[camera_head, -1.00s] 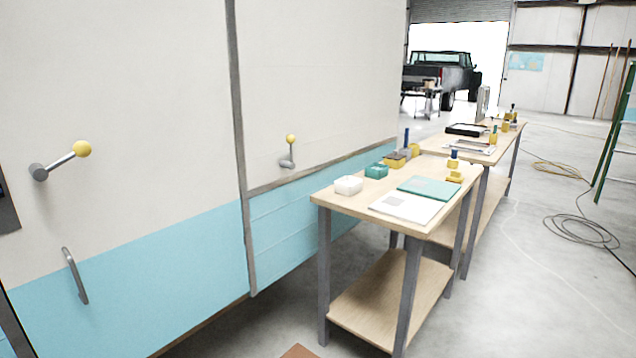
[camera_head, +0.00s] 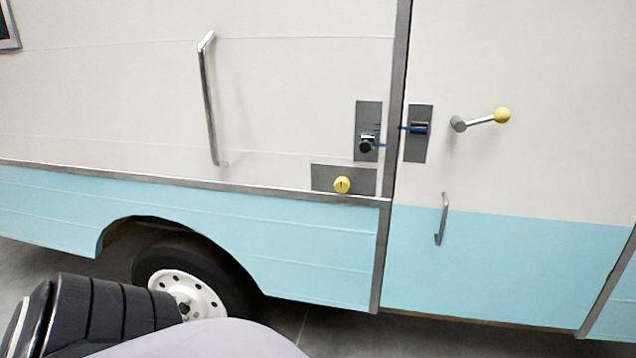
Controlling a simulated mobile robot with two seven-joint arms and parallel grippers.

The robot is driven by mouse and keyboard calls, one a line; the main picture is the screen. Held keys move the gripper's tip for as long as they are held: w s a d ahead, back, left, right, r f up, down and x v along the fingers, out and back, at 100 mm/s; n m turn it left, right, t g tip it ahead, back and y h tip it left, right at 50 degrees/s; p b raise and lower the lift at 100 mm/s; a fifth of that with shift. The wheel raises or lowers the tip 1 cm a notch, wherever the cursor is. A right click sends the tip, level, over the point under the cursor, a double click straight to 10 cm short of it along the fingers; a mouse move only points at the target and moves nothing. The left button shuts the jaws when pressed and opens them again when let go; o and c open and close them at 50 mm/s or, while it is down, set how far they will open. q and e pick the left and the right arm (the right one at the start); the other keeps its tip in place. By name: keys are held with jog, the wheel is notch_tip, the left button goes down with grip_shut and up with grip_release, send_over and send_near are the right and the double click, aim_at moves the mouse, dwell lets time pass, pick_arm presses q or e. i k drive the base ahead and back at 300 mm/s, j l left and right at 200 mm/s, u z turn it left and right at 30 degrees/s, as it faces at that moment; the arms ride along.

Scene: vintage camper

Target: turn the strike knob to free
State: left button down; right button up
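Right of the trim, a second dark plate (camera_head: 418,150) carries a dark part (camera_head: 419,128) with a blue bar directed left. Below the left plate, a yellow round knob (camera_head: 342,185) with a dark mark sits on a grey plate (camera_head: 324,178). No label is readable, so I cannot tell which is the strike knob. Neither gripper shows; only part of my arm is at the lower left.
A long grab handle (camera_head: 209,105) stands out at the left. A yellow-balled lever (camera_head: 482,120) and a short handle (camera_head: 442,220) stand out at the right. A wheel (camera_head: 190,285) sits below. The panel around the knobs is unobstructed.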

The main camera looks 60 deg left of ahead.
aim_at(342, 184)
jog(key=u, duration=1.7)
